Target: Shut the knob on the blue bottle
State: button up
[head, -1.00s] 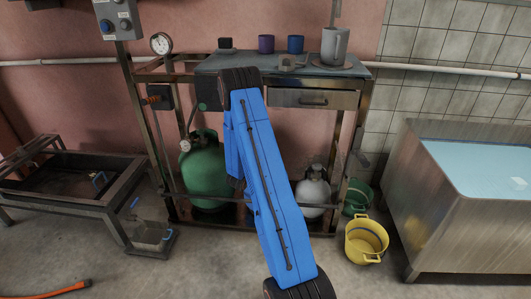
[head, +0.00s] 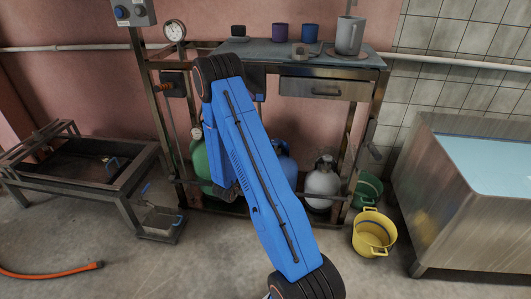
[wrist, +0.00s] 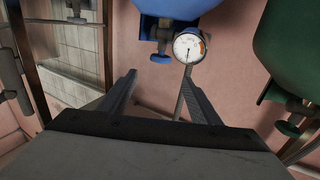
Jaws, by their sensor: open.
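The blue bottle (head: 285,160) stands on the low shelf of the metal stand, mostly hidden behind my arm in the head view. The wrist view shows part of the blue bottle (wrist: 178,6) at the top edge, appearing upside down. A small blue knob (wrist: 160,58) hangs below it in that picture, with a round dial gauge (wrist: 188,47) just right of it. My gripper (wrist: 161,92) is open and empty. Its fingers point toward the knob, which appears beyond and between the tips, apart from them. My gripper is hidden in the head view.
A green bottle (head: 200,160) stands left of the blue one and a pale grey bottle (head: 322,185) right. The green bottle's knob (wrist: 288,129) is right in the wrist view. The stand's drawer (head: 325,88) lies above. A yellow bucket (head: 374,233) sits on the floor.

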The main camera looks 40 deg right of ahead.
jog(key=shift+v, duration=1)
jog(key=w+a+r+n+t+y, duration=0.3)
jog(key=w+a+r+t+y, duration=0.2)
jog(key=w+a+r+y, duration=0.45)
jog(key=s+a+r+n+y, duration=0.2)
jog(key=s+a+r+y, duration=0.15)
jog(key=a+r, duration=0.3)
jog(key=s+a+r+n+y, duration=0.2)
jog(key=s+a+r, duration=0.2)
jog(key=a+r, duration=0.3)
jog(key=s+a+r+n+y, duration=0.2)
jog(key=s+a+r+n, duration=0.1)
jog(key=s+a, duration=0.45)
jog(key=s+a+r+n+g, duration=0.1)
jog(key=s+n+g, duration=0.3)
jog(key=s, duration=2.5)
jog(key=shift+s+a+r+n+g, duration=0.2)
jog(key=shift+a+r+n+g, duration=0.1)
jog(key=shift+r+g, duration=0.4)
